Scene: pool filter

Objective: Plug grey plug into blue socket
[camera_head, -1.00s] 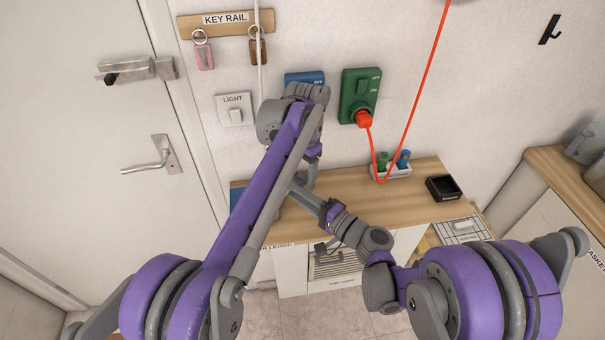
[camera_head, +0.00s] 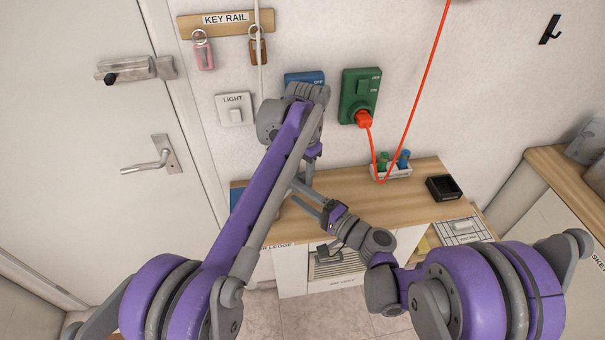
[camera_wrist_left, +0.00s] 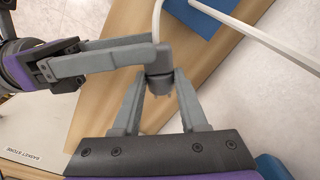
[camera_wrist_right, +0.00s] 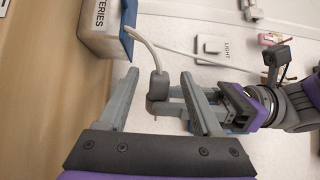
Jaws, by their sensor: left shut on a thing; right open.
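The grey plug (camera_wrist_left: 160,82) sits between the jaws of my left gripper (camera_wrist_left: 157,88), which is shut on it. Small prongs show at its lower end, and a white cable leaves its other end. The plug also shows in the right wrist view (camera_wrist_right: 158,90). My right gripper (camera_wrist_right: 159,76) is open, with its fingers on either side of the plug near the cable end; whether they touch it is unclear. In the head view the blue socket (camera_head: 305,77) is on the wall, mostly hidden behind my left arm. The plug cannot be made out there.
A green socket (camera_head: 360,88) holds a red plug (camera_head: 363,119) with a red cord. A light switch (camera_head: 235,110) and key rail (camera_head: 226,22) are on the wall. The wooden counter (camera_head: 400,212) carries a small white holder (camera_head: 391,172) and a black tray (camera_head: 443,188).

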